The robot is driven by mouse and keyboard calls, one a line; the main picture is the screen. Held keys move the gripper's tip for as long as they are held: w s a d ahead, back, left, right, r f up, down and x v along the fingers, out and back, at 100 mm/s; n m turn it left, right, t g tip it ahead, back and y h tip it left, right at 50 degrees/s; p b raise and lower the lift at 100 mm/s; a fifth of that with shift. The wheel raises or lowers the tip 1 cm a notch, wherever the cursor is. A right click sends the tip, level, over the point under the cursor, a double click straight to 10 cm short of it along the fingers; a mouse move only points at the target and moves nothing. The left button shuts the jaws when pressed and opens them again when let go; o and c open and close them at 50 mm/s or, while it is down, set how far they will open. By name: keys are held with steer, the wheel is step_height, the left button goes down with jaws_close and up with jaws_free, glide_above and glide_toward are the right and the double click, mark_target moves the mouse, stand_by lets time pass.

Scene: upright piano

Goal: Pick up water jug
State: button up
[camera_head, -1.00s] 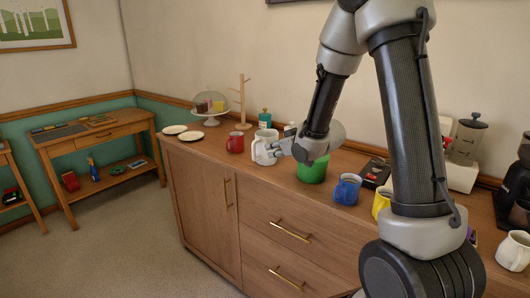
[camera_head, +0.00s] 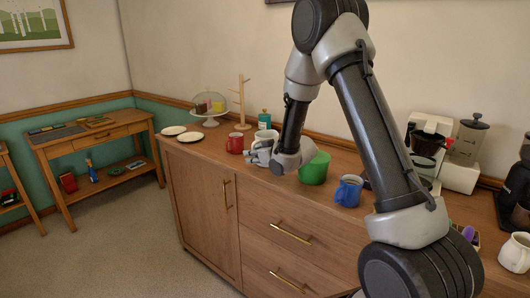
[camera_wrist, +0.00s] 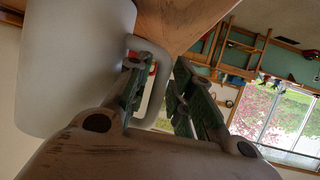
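The white water jug (camera_head: 265,136) stands on the wooden sideboard, right of a red mug. My gripper (camera_head: 254,155) is at its front right side and hides its lower part. In the wrist view the jug's pale body (camera_wrist: 70,60) fills the upper left, with its loop handle on the right side. My gripper (camera_wrist: 158,82) is open there, one finger on each side of the handle's outer bar. The left finger overlaps the handle's opening. A gap shows between the handle and the right finger; contact with the left finger is unclear.
On the sideboard (camera_head: 200,157) a red mug (camera_head: 235,143) stands close to the left of the jug. A teal bottle (camera_head: 264,120) is behind.

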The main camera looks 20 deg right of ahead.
steer(key=shift+c, duration=0.5)
jaws_close()
steer(key=shift+r, duration=0.15)
